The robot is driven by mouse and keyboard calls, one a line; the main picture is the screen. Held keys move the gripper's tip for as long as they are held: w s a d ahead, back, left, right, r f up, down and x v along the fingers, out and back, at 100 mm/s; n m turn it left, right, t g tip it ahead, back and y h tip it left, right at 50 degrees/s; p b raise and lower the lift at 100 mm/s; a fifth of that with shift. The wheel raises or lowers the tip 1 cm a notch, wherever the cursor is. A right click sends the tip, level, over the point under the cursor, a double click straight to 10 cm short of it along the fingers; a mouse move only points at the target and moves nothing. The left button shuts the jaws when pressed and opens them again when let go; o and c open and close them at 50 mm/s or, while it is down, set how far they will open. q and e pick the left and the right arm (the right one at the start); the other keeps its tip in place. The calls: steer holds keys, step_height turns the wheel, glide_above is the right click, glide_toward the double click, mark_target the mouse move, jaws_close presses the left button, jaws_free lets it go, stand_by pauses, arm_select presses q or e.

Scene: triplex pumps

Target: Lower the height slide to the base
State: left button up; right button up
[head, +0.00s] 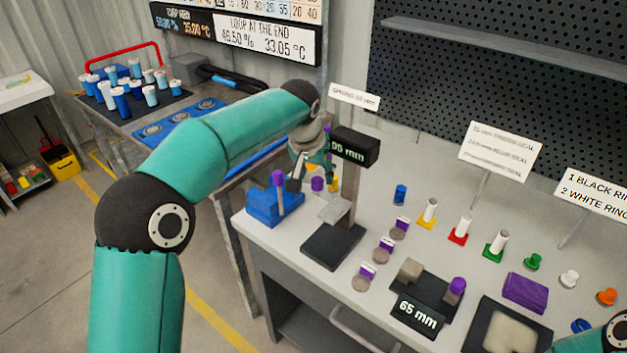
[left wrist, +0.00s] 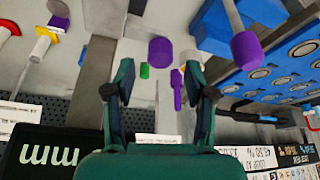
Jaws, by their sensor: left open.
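The height gauge has a dark base (head: 335,246) on the white bench, an upright grey column (head: 350,185) and a black display (head: 356,147) reading what looks like 95 mm. A pale slide plate (head: 333,209) sits partway down the column, above the base. My left gripper (head: 308,178) is beside the column on its left, apart from the base. In the left wrist view my left gripper (left wrist: 158,75) has its fingers spread with nothing clearly between them; the display (left wrist: 48,150) shows upside down at lower left. My right gripper is outside the views.
A blue block (head: 270,208) with a purple-topped rod stands left of the gauge. Purple-and-white pieces (head: 385,247) and a second gauge with a 65 mm display (head: 417,312) are to the right. Sign posts stand behind.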

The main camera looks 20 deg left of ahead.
mark_target(317, 179)
arm_select(q)
steer(key=shift+x, duration=2.25)
jaws_close()
